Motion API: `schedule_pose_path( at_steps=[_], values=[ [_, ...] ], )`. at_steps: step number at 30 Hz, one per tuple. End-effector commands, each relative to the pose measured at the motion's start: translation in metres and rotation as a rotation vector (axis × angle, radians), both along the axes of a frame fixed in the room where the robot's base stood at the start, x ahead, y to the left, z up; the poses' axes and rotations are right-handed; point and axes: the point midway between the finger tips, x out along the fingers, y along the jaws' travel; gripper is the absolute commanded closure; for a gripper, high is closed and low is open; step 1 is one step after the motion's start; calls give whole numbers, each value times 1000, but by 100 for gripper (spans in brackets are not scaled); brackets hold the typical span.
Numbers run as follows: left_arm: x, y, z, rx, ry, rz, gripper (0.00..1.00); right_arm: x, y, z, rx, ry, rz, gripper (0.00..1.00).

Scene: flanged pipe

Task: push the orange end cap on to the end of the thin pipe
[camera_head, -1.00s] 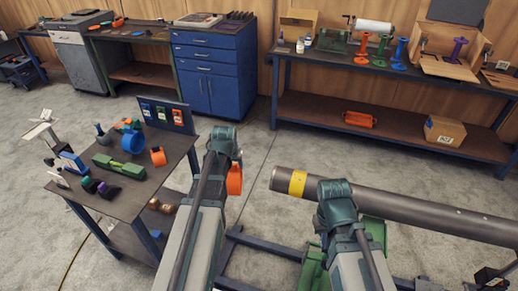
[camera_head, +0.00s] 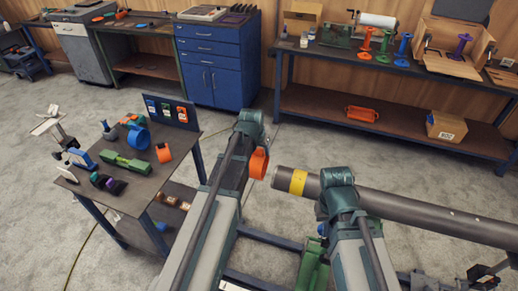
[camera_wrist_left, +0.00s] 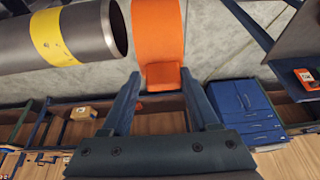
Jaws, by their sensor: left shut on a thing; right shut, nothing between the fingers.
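The thin grey pipe (camera_head: 420,210) lies at the right, its free end pointing left and a yellow band (camera_head: 298,182) near that end. My left gripper (camera_head: 254,143) is shut on the orange end cap (camera_head: 259,163), which hangs just left of the pipe end with a small gap. In the left wrist view the fingers (camera_wrist_left: 162,90) grip the cap's tab, and the cap (camera_wrist_left: 157,30) stands beside the open pipe end (camera_wrist_left: 112,28), apart from it. My right gripper (camera_head: 337,180) is over the pipe, right of the yellow band; its fingertips are hidden.
A small table (camera_head: 123,198) at the left holds a green block, a blue ring, an orange ring (camera_head: 163,153) and other parts. A workbench (camera_head: 430,83) and a blue cabinet (camera_head: 218,70) stand along the back wall.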

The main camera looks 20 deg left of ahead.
Motion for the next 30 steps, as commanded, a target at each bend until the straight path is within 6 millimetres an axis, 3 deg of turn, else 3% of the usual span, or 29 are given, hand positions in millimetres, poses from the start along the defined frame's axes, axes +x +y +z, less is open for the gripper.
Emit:
schedule_pose_path(
  at_steps=[30],
  values=[
    [-1, -16, -44, 0, 0, 0, 100, 0, 0, -44, -1, 0, 5, 100]
  ],
)
